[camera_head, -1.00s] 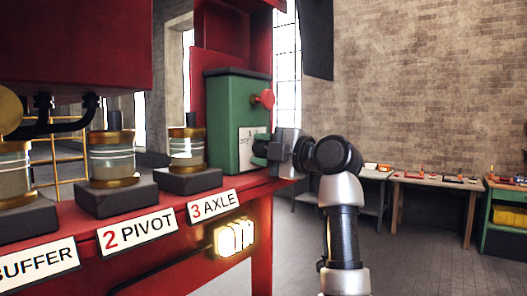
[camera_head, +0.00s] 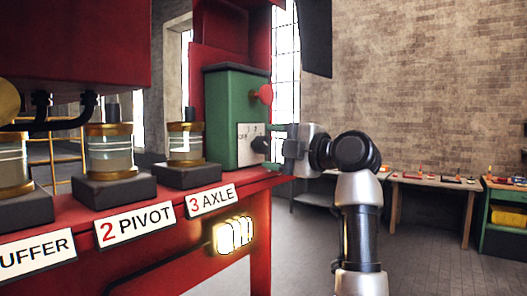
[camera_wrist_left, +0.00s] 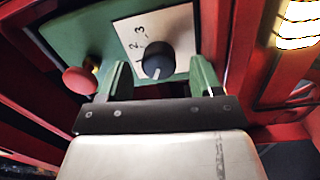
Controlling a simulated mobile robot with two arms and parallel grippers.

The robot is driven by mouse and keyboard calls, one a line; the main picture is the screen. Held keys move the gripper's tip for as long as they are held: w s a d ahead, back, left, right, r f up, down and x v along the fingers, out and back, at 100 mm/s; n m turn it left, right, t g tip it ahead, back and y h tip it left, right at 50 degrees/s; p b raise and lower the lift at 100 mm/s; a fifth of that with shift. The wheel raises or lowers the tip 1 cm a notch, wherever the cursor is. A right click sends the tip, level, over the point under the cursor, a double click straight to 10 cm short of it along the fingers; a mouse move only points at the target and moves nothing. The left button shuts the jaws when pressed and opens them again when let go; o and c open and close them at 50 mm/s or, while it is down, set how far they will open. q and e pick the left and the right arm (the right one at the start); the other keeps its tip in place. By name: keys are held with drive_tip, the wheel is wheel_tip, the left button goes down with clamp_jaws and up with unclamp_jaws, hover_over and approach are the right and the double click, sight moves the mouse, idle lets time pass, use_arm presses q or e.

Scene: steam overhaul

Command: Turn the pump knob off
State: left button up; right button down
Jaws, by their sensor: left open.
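The pump knob is a dark round dial on a white plate on the green pump box (camera_head: 225,105). The knob (camera_head: 260,144) shows at the plate's right in the head view. In the wrist view the knob (camera_wrist_left: 157,62) has a white pointer mark directed toward the bottom of the picture, and the plate (camera_wrist_left: 150,28) shows numbers 1, 2 and 3. My left gripper (camera_head: 274,142) is open, its green fingers beside and just short of the knob. In the wrist view its fingers (camera_wrist_left: 162,72) stand apart on either side, with the knob between and ahead of them. My right gripper is not visible.
A red knob (camera_head: 263,94) sticks out of the box above the plate. Glass jars stand along the red bench (camera_head: 150,213), labelled BUFFER, 2 PIVOT and 3 AXLE. A lit lamp (camera_head: 233,235) is on its front. Side tables (camera_head: 430,183) stand at the far right; open floor lies before them.

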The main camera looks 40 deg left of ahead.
use_arm(q)
drive_tip(key=d+b, duration=0.1)
drive_tip(key=d, duration=0.6)
drive_tip(key=shift+w+d+b, duration=0.25)
drive_tip(key=shift+w+b, duration=0.05)
